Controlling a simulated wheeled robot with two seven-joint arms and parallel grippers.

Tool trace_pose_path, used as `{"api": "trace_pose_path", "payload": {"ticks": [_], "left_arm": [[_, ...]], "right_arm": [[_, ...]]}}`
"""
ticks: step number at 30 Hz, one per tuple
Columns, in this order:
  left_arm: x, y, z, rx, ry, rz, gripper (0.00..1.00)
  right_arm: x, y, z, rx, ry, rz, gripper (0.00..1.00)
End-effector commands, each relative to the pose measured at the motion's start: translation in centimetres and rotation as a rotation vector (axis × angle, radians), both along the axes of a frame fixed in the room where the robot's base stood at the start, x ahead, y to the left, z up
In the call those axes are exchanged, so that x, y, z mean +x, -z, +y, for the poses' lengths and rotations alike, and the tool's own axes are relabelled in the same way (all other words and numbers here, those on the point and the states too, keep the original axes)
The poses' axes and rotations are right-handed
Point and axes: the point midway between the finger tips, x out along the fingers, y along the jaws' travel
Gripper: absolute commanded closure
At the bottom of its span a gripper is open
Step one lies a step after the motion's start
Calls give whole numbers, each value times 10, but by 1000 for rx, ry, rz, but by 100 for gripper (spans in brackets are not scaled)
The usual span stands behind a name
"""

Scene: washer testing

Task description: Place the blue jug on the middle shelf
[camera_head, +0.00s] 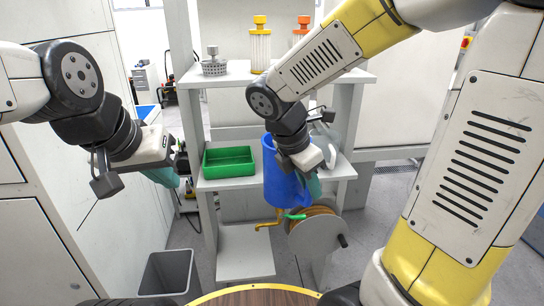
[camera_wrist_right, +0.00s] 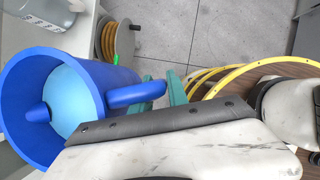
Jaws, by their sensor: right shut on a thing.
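The blue jug (camera_head: 279,180) hangs in front of the shelf unit, at about the height of the middle shelf (camera_head: 222,184). My right gripper (camera_head: 311,184) is shut on the jug, at its right side in the head view. In the right wrist view the jug (camera_wrist_right: 95,72) shows its open mouth and light blue inside at the left, and the green fingers (camera_wrist_right: 170,88) are at its handle (camera_wrist_right: 137,94). My left gripper (camera_head: 172,172) is at the left, apart from the shelf; its jaw opening is not clear.
A green bin (camera_head: 229,162) takes the left of the middle shelf. A pale container (camera_head: 326,140) stands at its right. The upper shelf (camera_head: 225,78) holds a basket and yellow and orange-topped containers. A hose reel (camera_head: 316,228) is below; a grey bin (camera_head: 168,272) stands at left.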

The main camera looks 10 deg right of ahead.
Motion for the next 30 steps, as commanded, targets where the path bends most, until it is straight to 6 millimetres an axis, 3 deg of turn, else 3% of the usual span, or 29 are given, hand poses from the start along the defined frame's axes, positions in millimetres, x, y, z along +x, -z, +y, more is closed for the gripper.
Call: {"api": "trace_pose_path", "payload": {"ticks": [5, 24, 30], "left_arm": [[0, 0, 0, 0, 0, 0, 100], [0, 0, 0, 0, 0, 0, 100], [0, 0, 0, 0, 0, 0, 100]], "right_arm": [[16, -3, 1, 1, -17, -5, 100], [150, -2, 5, 2, -15, -7, 100], [169, -3, 6, 2, -14, -7, 100]]}}
